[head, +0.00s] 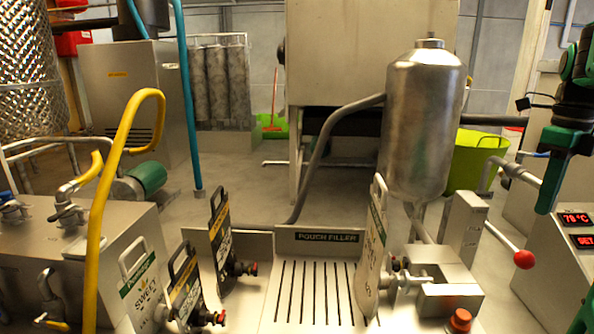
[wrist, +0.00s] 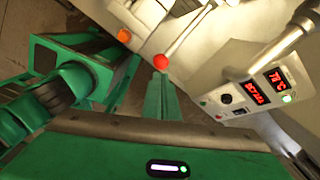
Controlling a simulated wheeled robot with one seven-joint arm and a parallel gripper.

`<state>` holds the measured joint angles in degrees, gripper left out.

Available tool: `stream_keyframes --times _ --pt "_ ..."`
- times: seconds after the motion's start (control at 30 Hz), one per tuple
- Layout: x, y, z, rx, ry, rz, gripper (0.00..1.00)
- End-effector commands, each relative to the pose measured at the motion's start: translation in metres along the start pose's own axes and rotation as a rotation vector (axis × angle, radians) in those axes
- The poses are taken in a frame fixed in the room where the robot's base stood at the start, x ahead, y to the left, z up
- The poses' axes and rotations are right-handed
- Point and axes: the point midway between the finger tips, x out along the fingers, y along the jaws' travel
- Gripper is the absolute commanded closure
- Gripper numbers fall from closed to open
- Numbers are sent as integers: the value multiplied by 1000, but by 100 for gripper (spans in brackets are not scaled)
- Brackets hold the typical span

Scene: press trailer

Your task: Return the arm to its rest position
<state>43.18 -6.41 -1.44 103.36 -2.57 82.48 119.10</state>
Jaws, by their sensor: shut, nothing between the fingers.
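My arm shows at the right edge of the head view in green and black. My gripper (head: 546,205) hangs fingers-down there, to the right of the red-knobbed lever and in front of the control box. In the wrist view my gripper (wrist: 163,85) is shut with its green fingers together and nothing between them. The red lever knob (wrist: 160,62) appears just beyond the fingertips in that view; I cannot tell the gap. In the head view the red knob (head: 524,259) stands apart from the fingers, lower and to the left.
The control box (head: 555,255) with red displays is close to my gripper on the right. The pouch filler (head: 327,237) has a slotted tray, with pouches (head: 220,235) at its left and another pouch (head: 370,255) at its right. A steel tank (head: 422,125) stands behind. An orange button (head: 460,319) is at front.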

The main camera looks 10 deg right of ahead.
Motion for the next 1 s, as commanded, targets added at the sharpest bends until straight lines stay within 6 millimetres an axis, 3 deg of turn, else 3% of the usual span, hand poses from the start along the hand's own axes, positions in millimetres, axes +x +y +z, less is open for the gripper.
stream_keyframes --times 0.17,0.47,0.8,1.0 --pt "20 28 0 -262 0 1 100" --pt "72 90 -12 -934 -1 0 100" --pt "139 156 -42 -1707 -5 4 100" --pt "172 185 -61 -2077 -10 7 100"
